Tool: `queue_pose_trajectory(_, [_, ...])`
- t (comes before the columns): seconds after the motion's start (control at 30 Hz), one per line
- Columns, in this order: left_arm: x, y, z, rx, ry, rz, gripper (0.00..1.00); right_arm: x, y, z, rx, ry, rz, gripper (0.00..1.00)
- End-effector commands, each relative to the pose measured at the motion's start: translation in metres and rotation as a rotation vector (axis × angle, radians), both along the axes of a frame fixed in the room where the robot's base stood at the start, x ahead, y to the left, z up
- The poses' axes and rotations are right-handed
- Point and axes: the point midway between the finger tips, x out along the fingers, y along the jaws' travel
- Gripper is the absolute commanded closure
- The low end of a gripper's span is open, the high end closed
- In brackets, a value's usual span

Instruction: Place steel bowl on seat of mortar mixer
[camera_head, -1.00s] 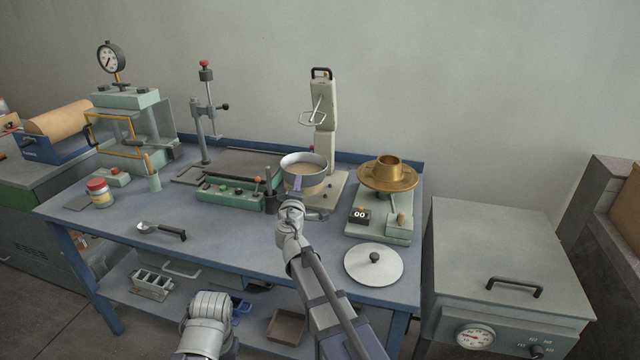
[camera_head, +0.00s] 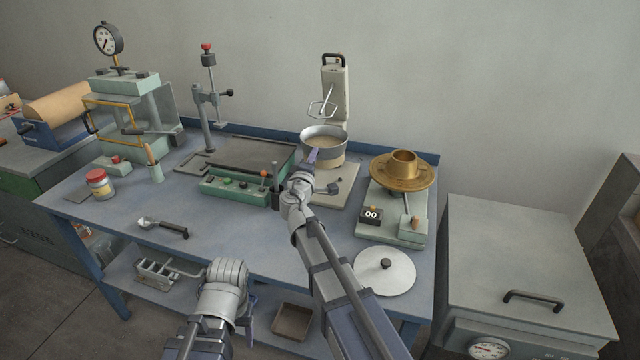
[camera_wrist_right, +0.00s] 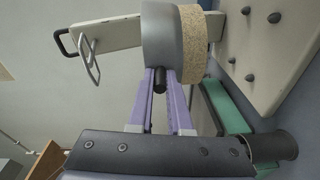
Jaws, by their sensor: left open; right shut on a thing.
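The steel bowl (camera_head: 324,140) is grey with a tan lower band, and something sandy shows inside it. My right gripper (camera_head: 311,160) is shut on the bowl's short black handle (camera_wrist_right: 160,80). The bowl is upright at the mortar mixer (camera_head: 337,90), in front of its column and below its wire paddle (camera_head: 322,108). In the right wrist view the bowl (camera_wrist_right: 165,45) seems apart from the mixer's pale base (camera_wrist_right: 285,45), which has grey studs. The seat under the bowl is largely hidden. My left gripper (camera_head: 248,306) is open, low before the bench front, its fingers mostly hidden.
A green control box (camera_head: 240,190) and dark cup stand left of the mixer. A brass flow table (camera_head: 403,170) stands close on its right. A round lid (camera_head: 385,270) and a scoop (camera_head: 163,227) lie nearer the front.

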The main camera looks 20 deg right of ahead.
Motion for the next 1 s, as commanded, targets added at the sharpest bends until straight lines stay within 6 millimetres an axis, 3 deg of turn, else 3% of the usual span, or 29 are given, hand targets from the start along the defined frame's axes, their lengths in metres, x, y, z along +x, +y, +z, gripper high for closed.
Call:
queue_pose_trajectory(0.4, [0.000,0.000,-0.056,0.000,0.000,0.000,0.37,0.000,0.000,-0.056,-0.002,0.000,0.001,1.00])
queue_pose_trajectory(0.77, [0.000,0.000,-0.064,0.000,0.000,0.000,0.37,0.000,0.000,-0.064,-0.003,0.000,0.002,1.00])
queue_pose_trajectory(1.0, [0.000,0.000,-0.090,0.000,0.000,0.000,0.37,0.000,0.000,-0.090,-0.002,0.000,0.002,1.00])
